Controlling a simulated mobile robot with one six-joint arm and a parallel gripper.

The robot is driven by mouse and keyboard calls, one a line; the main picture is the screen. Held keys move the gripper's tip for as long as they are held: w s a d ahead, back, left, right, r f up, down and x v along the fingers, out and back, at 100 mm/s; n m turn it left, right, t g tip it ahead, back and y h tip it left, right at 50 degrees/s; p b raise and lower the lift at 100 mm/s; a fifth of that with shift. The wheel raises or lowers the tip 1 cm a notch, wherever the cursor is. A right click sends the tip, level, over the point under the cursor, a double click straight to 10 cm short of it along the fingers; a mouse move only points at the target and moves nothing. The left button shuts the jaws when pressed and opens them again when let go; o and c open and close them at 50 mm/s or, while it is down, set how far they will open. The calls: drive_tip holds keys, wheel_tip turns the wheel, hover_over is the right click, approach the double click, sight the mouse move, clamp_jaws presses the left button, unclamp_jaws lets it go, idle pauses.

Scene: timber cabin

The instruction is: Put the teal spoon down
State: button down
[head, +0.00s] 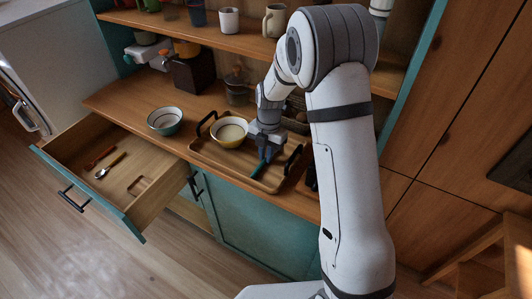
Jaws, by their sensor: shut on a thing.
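My gripper (265,154) is over the right part of a wooden tray (209,155) on the counter. It is shut on the teal spoon (259,170), whose teal end shows below the fingers. The rest of the spoon is hidden by the gripper. I cannot tell whether the spoon touches the tray floor. A bowl (229,133) with a yellow lower part stands on the tray, left of my gripper.
A teal-and-white bowl (165,121) stands on the counter left of the tray. An open drawer (140,190) at the left holds a wooden spoon (99,157) and another utensil (109,167). Mugs (229,20) stand on the shelf above. The tray has dark raised handles (291,159).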

drive_tip(key=c, duration=1.4)
unclamp_jaws()
drive_tip(key=shift+f, duration=0.1)
drive_tip(key=shift+c, duration=0.2)
drive_tip(key=r, duration=0.7)
drive_tip(key=shift+w+d+b, duration=0.25)
drive_tip(key=shift+w+b, duration=0.1)
drive_tip(key=shift+r, duration=0.35)
drive_tip(key=s+d+r+m+t, duration=0.2)
drive_tip(key=s+d+r+m, duration=0.4)
drive_tip(key=s+r+m, duration=0.65)
drive_tip(key=s+d+m+t, duration=0.1)
drive_tip(key=s+d+m, duration=0.1)
drive_tip(key=s+m, duration=0.4)
drive_tip(key=s+d+m+t, duration=0.1)
drive_tip(key=s+d+m, duration=0.1)
drive_tip(key=s+m, duration=0.5)
drive_tip(key=m, duration=0.4)
drive_tip(key=shift+d+f+h, duration=0.35)
drive_tip(key=shift+h, duration=0.05)
